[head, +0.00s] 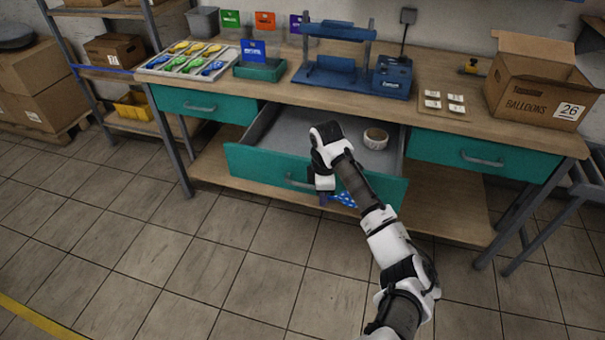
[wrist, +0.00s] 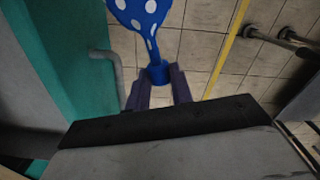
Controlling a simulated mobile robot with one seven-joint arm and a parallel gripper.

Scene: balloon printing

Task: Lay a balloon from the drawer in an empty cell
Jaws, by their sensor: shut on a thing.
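A blue balloon with white dots (wrist: 146,18) hangs from my gripper (wrist: 159,84) in the wrist view. The jaws are shut on its blue neck (wrist: 158,72). In the head view the balloon (head: 343,199) shows in part beside my gripper (head: 324,192), in front of the open drawer's teal front (head: 240,166). The drawer holds a roll of tape (head: 376,138); my arm hides part of its inside. The cell tray (head: 152,65) is on the bench at the left, with yellow, green and blue balloons in several cells. I cannot tell which cells are empty.
The drawer juts out below the bench. The floor in front is clear.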

